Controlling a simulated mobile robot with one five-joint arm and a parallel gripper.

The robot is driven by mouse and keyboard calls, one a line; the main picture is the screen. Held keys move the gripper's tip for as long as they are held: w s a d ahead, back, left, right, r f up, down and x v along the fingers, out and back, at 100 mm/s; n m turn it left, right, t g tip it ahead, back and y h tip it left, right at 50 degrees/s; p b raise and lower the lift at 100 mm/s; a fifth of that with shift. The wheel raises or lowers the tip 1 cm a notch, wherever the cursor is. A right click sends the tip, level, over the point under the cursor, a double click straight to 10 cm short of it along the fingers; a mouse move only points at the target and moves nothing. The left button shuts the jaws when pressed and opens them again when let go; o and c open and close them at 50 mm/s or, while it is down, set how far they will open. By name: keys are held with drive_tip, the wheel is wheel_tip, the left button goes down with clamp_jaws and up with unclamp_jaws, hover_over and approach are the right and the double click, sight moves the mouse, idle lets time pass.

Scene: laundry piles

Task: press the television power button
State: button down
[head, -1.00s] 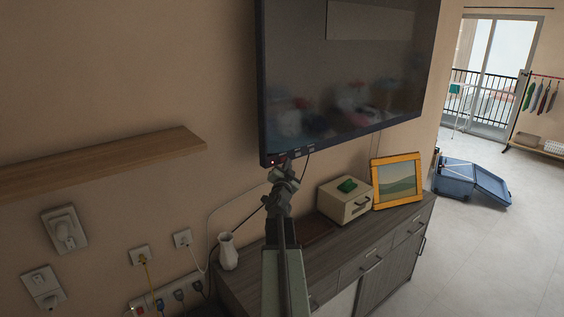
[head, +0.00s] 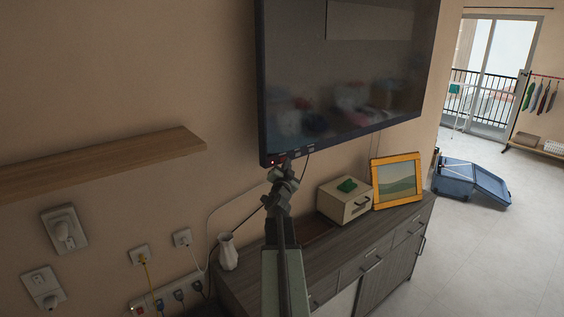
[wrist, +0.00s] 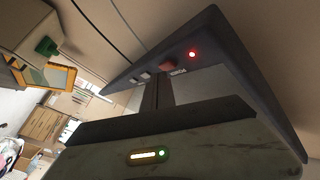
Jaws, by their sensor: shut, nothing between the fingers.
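The television (head: 345,75) hangs on the wall with a dark screen that shows only reflections. In the wrist view its lower edge (wrist: 222,45) carries a lit red light, a POWER label and a dull red power button (wrist: 168,67) beside the label. Two pale buttons (wrist: 140,77) sit further left along the same edge. My gripper (head: 280,168) is shut and empty, just under the television's lower left corner. In the wrist view the gripper's fingertips (wrist: 160,80) point at the edge close to the red button. I cannot tell whether they touch it.
A grey cabinet (head: 345,250) stands below, bearing a white vase (head: 228,252), a cream box (head: 342,203) with a green item on top and a yellow picture frame (head: 397,182). A wooden shelf (head: 100,165) and sockets with cables are on the left wall.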

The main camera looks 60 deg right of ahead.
drive_tip(key=shift+w+d, duration=0.1)
drive_tip(key=shift+w, duration=0.25)
idle(0.3)
drive_tip(key=shift+s, duration=0.55)
drive_tip(key=shift+s+a, duration=0.1)
drive_tip(key=shift+a, duration=0.1)
drive_tip(key=s, duration=0.2)
drive_tip(key=s+a, duration=0.1)
drive_tip(key=s, duration=0.2)
drive_tip(key=shift+s+a, duration=0.3)
drive_tip(key=shift+a, duration=0.1)
idle(0.9)
